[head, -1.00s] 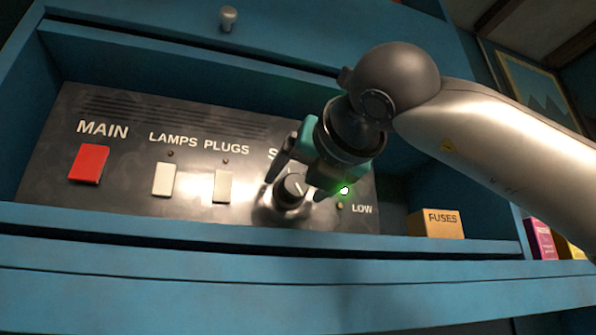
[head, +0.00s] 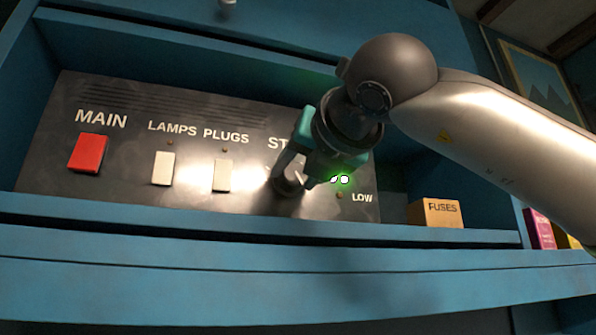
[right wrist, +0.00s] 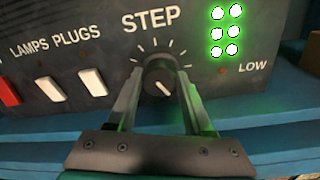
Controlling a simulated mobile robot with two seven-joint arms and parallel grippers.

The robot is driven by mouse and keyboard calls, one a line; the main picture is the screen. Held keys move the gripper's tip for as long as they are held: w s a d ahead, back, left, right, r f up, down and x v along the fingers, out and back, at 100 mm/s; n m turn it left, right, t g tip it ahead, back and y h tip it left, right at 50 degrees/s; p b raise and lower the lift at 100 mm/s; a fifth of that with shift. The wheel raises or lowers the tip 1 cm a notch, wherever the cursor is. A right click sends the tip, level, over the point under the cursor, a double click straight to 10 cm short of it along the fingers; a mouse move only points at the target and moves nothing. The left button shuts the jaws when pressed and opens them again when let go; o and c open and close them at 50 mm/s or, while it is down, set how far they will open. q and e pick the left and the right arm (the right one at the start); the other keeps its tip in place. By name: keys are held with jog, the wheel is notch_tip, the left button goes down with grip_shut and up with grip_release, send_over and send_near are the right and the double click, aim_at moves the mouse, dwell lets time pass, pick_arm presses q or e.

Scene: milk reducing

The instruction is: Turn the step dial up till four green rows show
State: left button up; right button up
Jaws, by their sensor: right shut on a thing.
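The black step dial (right wrist: 158,74) sits under the word STEP in the right wrist view, its white pointer mark slanting to lower right. My right gripper (right wrist: 160,88) is shut on it, one finger on each side. In the head view the gripper (head: 292,184) hides most of the dial. Right of the dial, three rows of paired green lamps (right wrist: 217,33) are lit in the right wrist view; the top row is near the picture's edge, so anything higher is cut off. A dim lamp (right wrist: 221,71) sits below them near LOW. My left gripper is out of view.
The black panel (head: 130,195) is set in a blue cabinet, with a red MAIN switch (head: 88,153) and pale LAMPS (head: 163,168) and PLUGS (head: 223,175) switches left of the dial. A FUSES box (head: 436,212) stands right. A blue ledge (head: 200,225) runs below.

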grip_shut()
jog(key=m+b, duration=0.2)
jog(key=b, duration=0.2)
jog(key=shift+f+m, duration=0.2)
jog(key=shift+m, duration=0.2)
jog(key=shift+r+m+b, duration=0.15)
jog(key=shift+m+b, duration=1.3)
jog(key=shift+m, duration=0.05)
jog(key=shift+r, duration=0.1)
jog(key=o, duration=1.2)
grip_release()
jog(key=shift+c, duration=0.2)
jog(key=shift+s, duration=0.1)
